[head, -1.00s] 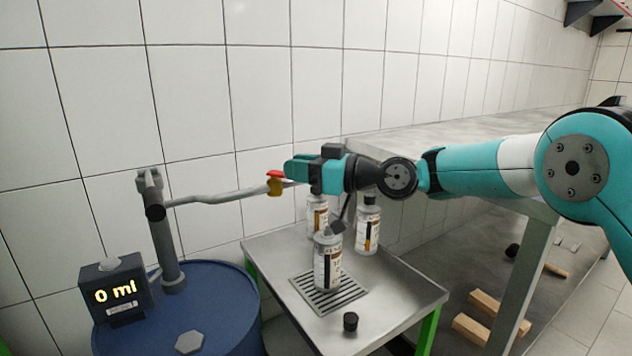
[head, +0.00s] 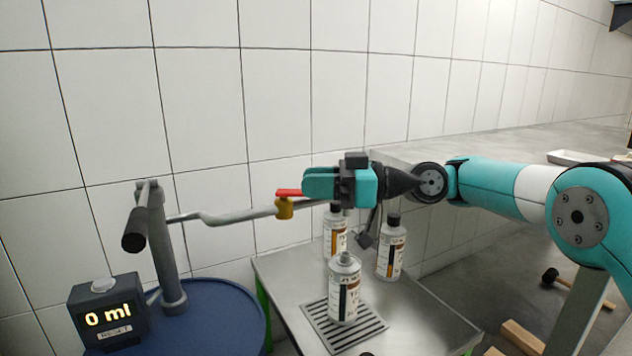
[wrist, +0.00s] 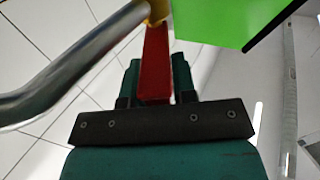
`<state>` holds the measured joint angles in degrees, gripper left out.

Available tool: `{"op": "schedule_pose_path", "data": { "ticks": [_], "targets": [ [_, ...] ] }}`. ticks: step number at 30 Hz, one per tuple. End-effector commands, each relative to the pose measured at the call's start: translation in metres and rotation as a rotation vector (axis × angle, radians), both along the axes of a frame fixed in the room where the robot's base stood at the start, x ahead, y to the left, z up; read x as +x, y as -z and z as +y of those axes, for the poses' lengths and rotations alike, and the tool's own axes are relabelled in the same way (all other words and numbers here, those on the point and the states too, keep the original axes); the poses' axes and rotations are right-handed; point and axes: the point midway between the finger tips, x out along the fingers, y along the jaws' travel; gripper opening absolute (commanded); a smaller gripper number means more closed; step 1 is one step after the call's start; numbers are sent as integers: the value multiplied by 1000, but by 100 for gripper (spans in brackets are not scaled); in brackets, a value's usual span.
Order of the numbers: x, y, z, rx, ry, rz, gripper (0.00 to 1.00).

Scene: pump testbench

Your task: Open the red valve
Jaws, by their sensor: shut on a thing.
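The red valve is a red lever (head: 289,193) on a yellow body (head: 284,208), fitted on a grey pipe (head: 235,215) that runs from the pump post. My gripper (head: 306,186) reaches in from the right at the lever. In the wrist view, the red lever (wrist: 155,62) lies between the two teal fingers of my gripper (wrist: 155,78), which are shut on it. The yellow body (wrist: 157,10) shows at the top edge there. In the head view the fingers hide the lever's far end.
A blue drum (head: 225,318) carries the pump post with its black-gripped handle (head: 134,230) and a display (head: 108,315) reading 0 ml. An uncapped bottle (head: 344,292) stands on a drain grate (head: 312,318) below my gripper. Two capped bottles (head: 391,252) stand behind it. A tiled wall is close behind.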

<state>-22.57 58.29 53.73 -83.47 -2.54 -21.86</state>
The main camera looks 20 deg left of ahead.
Motion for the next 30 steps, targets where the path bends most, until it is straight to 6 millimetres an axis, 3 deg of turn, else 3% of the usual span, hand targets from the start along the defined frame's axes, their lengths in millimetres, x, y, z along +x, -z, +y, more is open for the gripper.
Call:
{"op": "schedule_pose_path", "data": {
  "ticks": [6, 7, 9, 23, 26, 30],
  "targets": [
    [-1, -1, 1, 4, 1, 0, 0],
    [-1, -1, 1, 4, 1, 0, 30],
    [0, -1, 0, 3, 2, 0, 45],
    [1, -3, -1, 2, 4, 0, 45],
    [1, -13, -1, 2, 4, -1, 45],
    [0, -42, -1, 5, 3, -5, 45]
  ]
}}
